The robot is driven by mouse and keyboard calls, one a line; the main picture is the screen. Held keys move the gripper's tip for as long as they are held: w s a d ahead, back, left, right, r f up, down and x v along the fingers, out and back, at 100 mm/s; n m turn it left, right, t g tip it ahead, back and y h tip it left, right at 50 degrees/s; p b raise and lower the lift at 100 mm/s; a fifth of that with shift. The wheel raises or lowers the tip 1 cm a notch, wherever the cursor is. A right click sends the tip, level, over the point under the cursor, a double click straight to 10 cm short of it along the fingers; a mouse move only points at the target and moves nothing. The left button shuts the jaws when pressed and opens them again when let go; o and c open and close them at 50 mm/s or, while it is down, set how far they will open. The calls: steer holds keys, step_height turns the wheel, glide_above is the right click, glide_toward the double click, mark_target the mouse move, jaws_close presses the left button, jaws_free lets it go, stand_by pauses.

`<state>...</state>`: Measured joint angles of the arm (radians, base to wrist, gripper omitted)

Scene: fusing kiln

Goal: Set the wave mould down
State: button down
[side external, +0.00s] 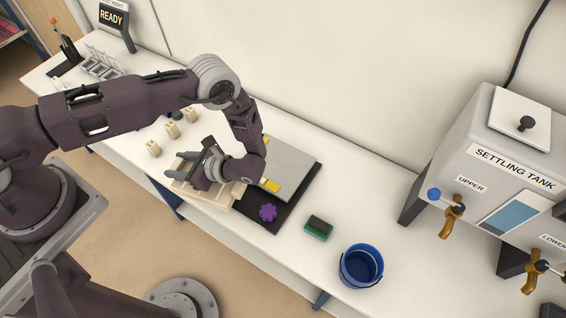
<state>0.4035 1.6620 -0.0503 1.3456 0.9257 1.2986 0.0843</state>
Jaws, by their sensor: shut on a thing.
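My gripper (178,167) is low over the front part of the white bench, its fingers pointing left in the picture. A cream, slab-like piece (219,198), which I take to be the wave mould, lies around and below the fingers. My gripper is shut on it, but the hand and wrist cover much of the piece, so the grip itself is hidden. The piece is at the left side of a black mat (262,219). I cannot tell whether its underside touches the bench or is slightly above it.
A grey plate (292,163) with yellow tabs lies on the mat, near a purple knob-like piece (267,212). A green-and-black sponge (319,228) and blue bucket (361,266) stand right. Cream blocks (153,148) stand left. The settling tank (510,145) is far right.

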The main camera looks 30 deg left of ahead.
steer(key=w+d+r+m+t+h, duration=0.2)
steer(key=w+m+t, duration=0.85)
steer(key=w, duration=0.75)
steer(key=w+d+r+m+t+h, duration=0.3)
steer(key=w+d+m+h, duration=0.2)
steer(key=w+d, duration=0.3)
steer(key=w+d+r+m+t+h, duration=0.3)
steer(key=w+d+m+h, duration=0.25)
steer(key=d, duration=0.35)
step_height(320, 180, down, 10)
steer(key=shift+d+f+h, duration=0.15)
steer(key=shift+d+h, duration=0.15)
steer(key=shift+h, duration=0.05)
steer(key=c, duration=0.7)
jaws_free()
steer(key=shift+f, duration=0.15)
